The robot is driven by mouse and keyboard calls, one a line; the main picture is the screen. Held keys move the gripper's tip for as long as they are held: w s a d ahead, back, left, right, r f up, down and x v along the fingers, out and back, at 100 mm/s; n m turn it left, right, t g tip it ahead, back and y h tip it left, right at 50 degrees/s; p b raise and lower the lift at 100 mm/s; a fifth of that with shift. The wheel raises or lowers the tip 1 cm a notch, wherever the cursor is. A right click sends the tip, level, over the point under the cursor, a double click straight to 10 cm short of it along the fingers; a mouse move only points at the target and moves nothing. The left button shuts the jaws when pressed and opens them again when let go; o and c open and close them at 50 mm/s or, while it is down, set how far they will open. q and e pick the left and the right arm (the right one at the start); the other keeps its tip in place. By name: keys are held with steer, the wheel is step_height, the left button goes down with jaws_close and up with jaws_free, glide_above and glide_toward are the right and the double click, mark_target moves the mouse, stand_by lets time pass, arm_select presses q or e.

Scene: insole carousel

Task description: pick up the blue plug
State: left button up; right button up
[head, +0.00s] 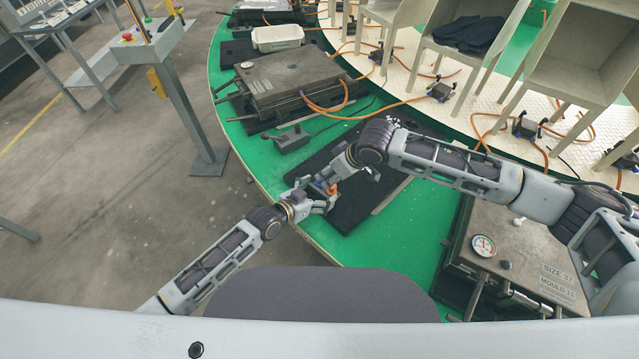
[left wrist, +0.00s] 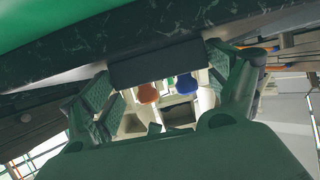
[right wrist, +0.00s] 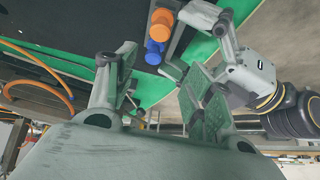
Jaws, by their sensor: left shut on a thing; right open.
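The blue plug (right wrist: 154,52) and an orange plug (right wrist: 158,27) sit side by side along a dark grey bar (right wrist: 180,38) in the right wrist view. In the left wrist view the blue plug (left wrist: 187,84) and orange plug (left wrist: 148,92) stick out below the bar (left wrist: 155,63). My left gripper (left wrist: 168,75) is shut on this bar, which spans its fingertips. In the head view my left gripper (head: 322,203) and my right gripper (head: 322,181) are close together around the orange plug (head: 333,189). My right gripper (right wrist: 155,90) is open and empty, with the blue plug just beyond its fingers.
A black mat (head: 352,215) lies on the green carousel (head: 400,240) beneath my grippers. A metal mould (head: 515,255) with a gauge stands at the right, another mould (head: 290,80) at the back left.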

steer(key=s+n+y, duration=0.1)
steer(key=f+g+y, duration=0.1)
steer(key=shift+s+a+f+n+y, duration=0.1)
steer(key=shift+s+a+n+y, duration=0.2)
steer(key=shift+s+a+n, duration=0.1)
steer(key=shift+s+d+f+n+g+y, duration=0.2)
steer(key=shift+n+g+y, duration=0.15)
steer(key=shift+y, duration=0.35)
steer(key=shift+d+n+y, duration=0.25)
steer(key=shift+y, duration=0.05)
steer(key=w+d+n+t+y, duration=0.1)
steer(key=d+t+y, duration=0.1)
steer(key=d, duration=0.5)
steer(key=shift+w+f+t+y, duration=0.35)
steer(key=shift+w+t+y, duration=0.05)
steer(key=shift+t, duration=0.05)
steer(key=shift+x, duration=3.4)
